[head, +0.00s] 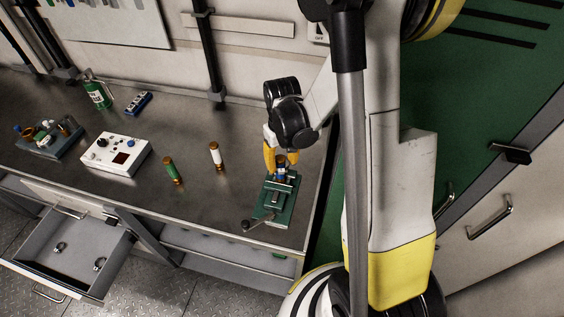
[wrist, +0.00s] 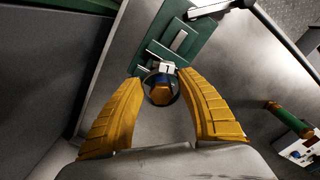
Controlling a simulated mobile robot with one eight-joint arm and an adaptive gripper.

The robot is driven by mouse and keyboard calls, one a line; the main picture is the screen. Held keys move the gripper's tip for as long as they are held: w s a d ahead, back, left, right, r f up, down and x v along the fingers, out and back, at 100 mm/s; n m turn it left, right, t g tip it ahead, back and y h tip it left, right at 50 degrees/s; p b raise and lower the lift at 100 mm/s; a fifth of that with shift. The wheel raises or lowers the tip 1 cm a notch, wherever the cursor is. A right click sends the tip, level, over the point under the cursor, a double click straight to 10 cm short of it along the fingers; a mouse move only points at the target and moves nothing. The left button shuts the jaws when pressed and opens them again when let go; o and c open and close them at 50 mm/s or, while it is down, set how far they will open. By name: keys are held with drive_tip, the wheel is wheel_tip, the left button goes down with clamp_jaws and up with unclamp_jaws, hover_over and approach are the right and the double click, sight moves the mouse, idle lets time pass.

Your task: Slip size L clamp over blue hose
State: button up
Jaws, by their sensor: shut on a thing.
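The blue hose (head: 281,174) stands upright at the green vise (head: 275,200) near the bench's right end. In the wrist view its blue end with a brownish face (wrist: 160,92) shows between my fingers. A dark ring, the clamp (wrist: 176,97), shows around that end, with a white tag (wrist: 166,67) marked with one character beside it. My gripper (head: 281,158) points down over the vise, its yellow fingers (wrist: 161,78) shut on the clamp. I cannot tell how far down the hose the ring sits.
Two loose clamps (head: 60,247) (head: 99,263) lie in the open drawer (head: 75,235). A green hose (head: 173,172) and a white hose (head: 215,156) stand left of the vise. A white control box (head: 115,152) is farther left. The vise handle (head: 254,224) sticks out at the front.

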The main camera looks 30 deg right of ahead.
drive_tip(key=o, duration=1)
wheel_tip(320, 180, up, 12)
idle(0.6)
